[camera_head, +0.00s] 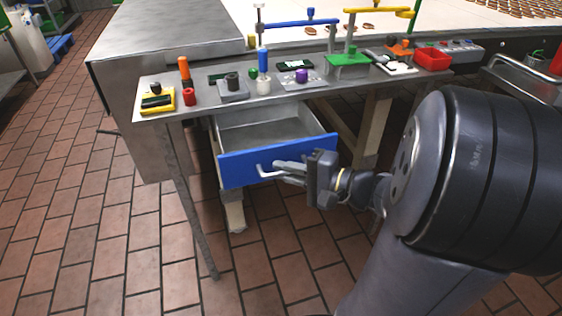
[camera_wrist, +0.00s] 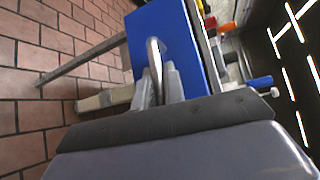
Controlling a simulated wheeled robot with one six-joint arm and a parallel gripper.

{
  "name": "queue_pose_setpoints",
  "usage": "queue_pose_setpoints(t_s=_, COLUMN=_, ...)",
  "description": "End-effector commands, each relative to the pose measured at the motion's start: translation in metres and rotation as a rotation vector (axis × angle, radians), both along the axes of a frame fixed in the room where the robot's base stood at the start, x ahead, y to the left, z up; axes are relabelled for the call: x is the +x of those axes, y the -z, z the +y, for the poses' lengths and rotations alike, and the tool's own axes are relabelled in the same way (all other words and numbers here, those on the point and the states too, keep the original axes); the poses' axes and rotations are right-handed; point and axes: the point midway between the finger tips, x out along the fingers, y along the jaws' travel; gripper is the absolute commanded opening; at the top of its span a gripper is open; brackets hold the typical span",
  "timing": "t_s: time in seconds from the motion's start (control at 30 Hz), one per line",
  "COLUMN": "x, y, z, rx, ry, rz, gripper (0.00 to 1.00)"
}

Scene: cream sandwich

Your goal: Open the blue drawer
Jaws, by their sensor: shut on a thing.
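The blue drawer (camera_head: 285,160) hangs under the metal workbench and stands pulled out, with its grey inside showing empty. Its blue front faces me, with a light metal handle (camera_head: 264,173) on it. My gripper (camera_head: 277,170) is at the drawer front, its fingers shut on the handle. In the wrist view the blue drawer front (camera_wrist: 175,40) fills the upper middle. There the handle (camera_wrist: 154,60) stands between my gripper's fingers (camera_wrist: 160,85).
The tiled floor in front is clear.

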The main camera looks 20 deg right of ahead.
Motion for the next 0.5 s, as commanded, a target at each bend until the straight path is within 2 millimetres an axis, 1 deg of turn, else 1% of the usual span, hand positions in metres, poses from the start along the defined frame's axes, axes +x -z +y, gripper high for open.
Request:
queue_pose_setpoints(t_s=0.1, x=-0.0041, y=0.0011, z=-0.0004, rx=0.0, ry=0.002, rz=0.003, gripper=0.0)
queue_pose_setpoints(t_s=0.4, x=-0.0043, y=0.0009, z=-0.0004, rx=0.0, ry=0.001, rz=0.003, gripper=0.0)
queue_pose_setpoints(t_s=0.43, x=-0.0043, y=0.0009, z=-0.0004, rx=0.0, ry=0.001, rz=0.003, gripper=0.12)
queue_pose_setpoints(t_s=0.5, x=-0.0043, y=0.0008, z=-0.0004, rx=-0.001, ry=0.001, rz=0.002, gripper=0.18)
